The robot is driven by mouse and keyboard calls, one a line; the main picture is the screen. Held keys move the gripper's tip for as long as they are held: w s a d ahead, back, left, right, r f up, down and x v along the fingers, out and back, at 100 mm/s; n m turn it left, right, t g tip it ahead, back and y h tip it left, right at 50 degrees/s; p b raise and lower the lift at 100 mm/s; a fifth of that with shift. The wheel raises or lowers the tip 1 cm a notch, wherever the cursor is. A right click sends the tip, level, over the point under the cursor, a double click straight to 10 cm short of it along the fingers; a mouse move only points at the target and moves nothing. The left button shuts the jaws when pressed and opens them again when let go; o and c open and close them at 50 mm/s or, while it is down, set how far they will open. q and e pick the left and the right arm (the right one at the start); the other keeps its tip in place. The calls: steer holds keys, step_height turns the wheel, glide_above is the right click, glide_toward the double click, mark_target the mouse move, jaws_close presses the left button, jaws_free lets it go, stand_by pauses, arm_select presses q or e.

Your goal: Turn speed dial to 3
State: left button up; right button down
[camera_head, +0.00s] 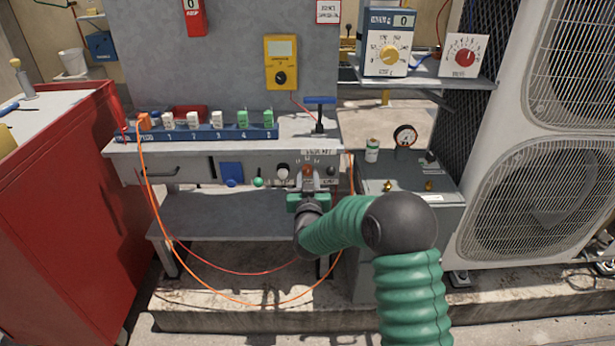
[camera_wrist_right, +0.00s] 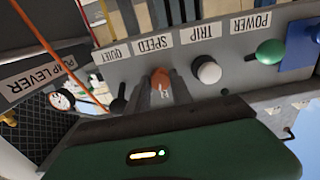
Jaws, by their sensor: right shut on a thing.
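The speed dial (camera_head: 308,171) is a small orange-red knob on the front panel of the grey bench. In the right wrist view the dial (camera_wrist_right: 160,77) sits beside the SPEED label (camera_wrist_right: 153,43), which appears upside down. My right gripper (camera_head: 308,187), on a green ribbed arm, reaches the panel from the front. Its grey fingers (camera_wrist_right: 160,98) are closed around the dial and hide part of it. I cannot read the dial's setting. My left gripper is not in view.
Beside the dial on the panel are a white TRIP knob (camera_head: 282,170), a green POWER knob (camera_head: 258,182) and a black QUIET switch (camera_head: 331,171). A blue-handled lever (camera_head: 320,101) stands above. A red cabinet (camera_head: 55,215) is left; a grey box with a gauge (camera_head: 405,136) is right.

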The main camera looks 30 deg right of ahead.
steer(key=m, duration=0.6)
steer(key=shift+f, duration=0.15)
steer(key=shift+a+m, duration=0.1)
steer(key=shift+m, duration=0.2)
steer(key=c, duration=1.1)
jaws_free()
steer(key=shift+c, duration=0.2)
steer(key=shift+s+a, duration=0.1)
steer(key=shift+s, duration=0.1)
steer(key=p+v, duration=0.4)
steer(key=v, duration=1.2)
steer(key=shift+s, duration=0.2)
